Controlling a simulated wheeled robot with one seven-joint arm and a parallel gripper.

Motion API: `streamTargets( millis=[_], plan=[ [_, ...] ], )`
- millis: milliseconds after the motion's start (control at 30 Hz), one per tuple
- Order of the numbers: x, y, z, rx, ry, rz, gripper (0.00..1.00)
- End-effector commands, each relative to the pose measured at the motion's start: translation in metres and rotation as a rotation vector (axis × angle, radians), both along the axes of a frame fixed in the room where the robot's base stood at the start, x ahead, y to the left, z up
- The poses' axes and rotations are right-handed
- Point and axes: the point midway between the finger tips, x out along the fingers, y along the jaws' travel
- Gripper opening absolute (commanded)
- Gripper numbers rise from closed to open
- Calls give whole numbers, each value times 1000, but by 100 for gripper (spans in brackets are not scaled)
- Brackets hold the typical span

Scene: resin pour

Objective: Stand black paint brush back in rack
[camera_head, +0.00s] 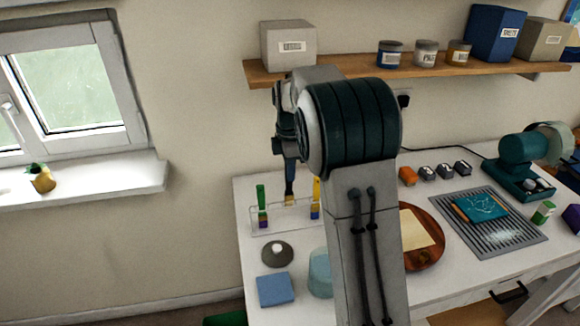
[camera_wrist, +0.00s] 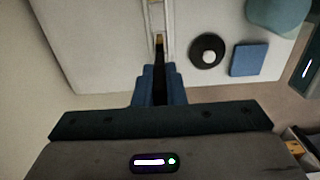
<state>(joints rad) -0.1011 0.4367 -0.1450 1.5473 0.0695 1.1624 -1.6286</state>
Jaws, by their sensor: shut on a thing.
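The black paint brush (camera_wrist: 159,58) is held between the blue fingers of my gripper (camera_wrist: 160,88) in the wrist view, with a tan end pointing away from the fingers. In the head view my gripper (camera_head: 290,160) points down and the brush's tan lower end (camera_head: 290,198) shows beneath it. The clear rack (camera_head: 281,226) stands on the table under it, and holds a green-handled brush (camera_head: 262,194) at left and a yellow-handled brush (camera_head: 316,188) at right. The brush is between these two in the picture; I cannot tell whether it is inside the rack.
A dark round dish (camera_head: 277,254), a blue square block (camera_head: 275,290) and a pale blue cup (camera_head: 320,274) stand in front of the rack. A round wooden board (camera_head: 428,250) lies to the right, partly behind my arm. A shelf (camera_head: 430,67) hangs above the table.

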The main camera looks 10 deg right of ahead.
Motion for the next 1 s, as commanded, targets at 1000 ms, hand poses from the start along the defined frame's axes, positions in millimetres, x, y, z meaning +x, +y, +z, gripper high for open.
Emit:
streamTargets(
  millis=[1000],
  plan=[
    [0,0,-52,1,0,0,0]
  ],
)
